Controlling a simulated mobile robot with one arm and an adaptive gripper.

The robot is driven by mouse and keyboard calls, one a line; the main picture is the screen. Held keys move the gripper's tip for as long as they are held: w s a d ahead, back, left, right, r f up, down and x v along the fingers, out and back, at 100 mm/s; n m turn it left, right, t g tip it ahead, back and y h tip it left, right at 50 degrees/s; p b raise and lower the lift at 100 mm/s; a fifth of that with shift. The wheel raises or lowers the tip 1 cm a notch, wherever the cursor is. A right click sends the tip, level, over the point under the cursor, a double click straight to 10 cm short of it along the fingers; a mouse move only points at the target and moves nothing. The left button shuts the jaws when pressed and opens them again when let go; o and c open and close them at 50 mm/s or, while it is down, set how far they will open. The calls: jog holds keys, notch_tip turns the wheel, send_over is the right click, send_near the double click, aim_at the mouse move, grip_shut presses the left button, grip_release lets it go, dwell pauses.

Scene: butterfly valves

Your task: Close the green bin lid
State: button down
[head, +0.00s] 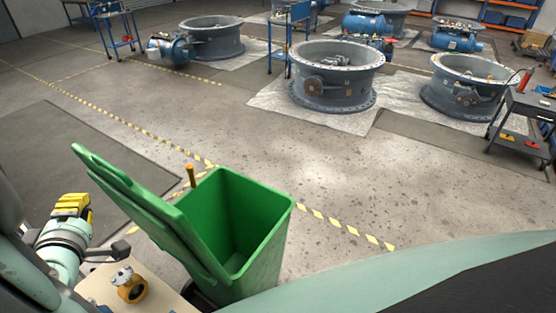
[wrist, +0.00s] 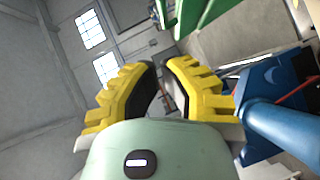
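The green bin (head: 262,240) stands in front of me in the head view, its top uncovered and its inside in view. Its green lid (head: 150,205) is swung up and leans to the left of the opening, on the side toward my arm. My gripper (head: 72,203), with yellow fingers, is left of the lid and apart from it. In the wrist view my gripper (wrist: 160,68) shows its fingertips close together with a narrow gap and nothing between them. Green edges (wrist: 205,15) show at the top of that view; I cannot tell whether they are lid or bin.
An orange-topped post (head: 190,176) stands behind the bin. A small board with a yellow valve (head: 131,287) is left of the bin's base. Large grey valves (head: 336,75) and a dark cart (head: 522,125) stand farther back.

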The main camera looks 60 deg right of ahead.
jog(key=w+d+f+p, duration=0.2)
jog(key=w+d+p, duration=0.3)
jog(key=w+d, duration=0.2)
jog(key=shift+w+d+f, duration=0.25)
jog(key=shift+d+f, duration=0.15)
jog(key=shift+d, duration=0.55)
jog(key=shift+p, duration=0.3)
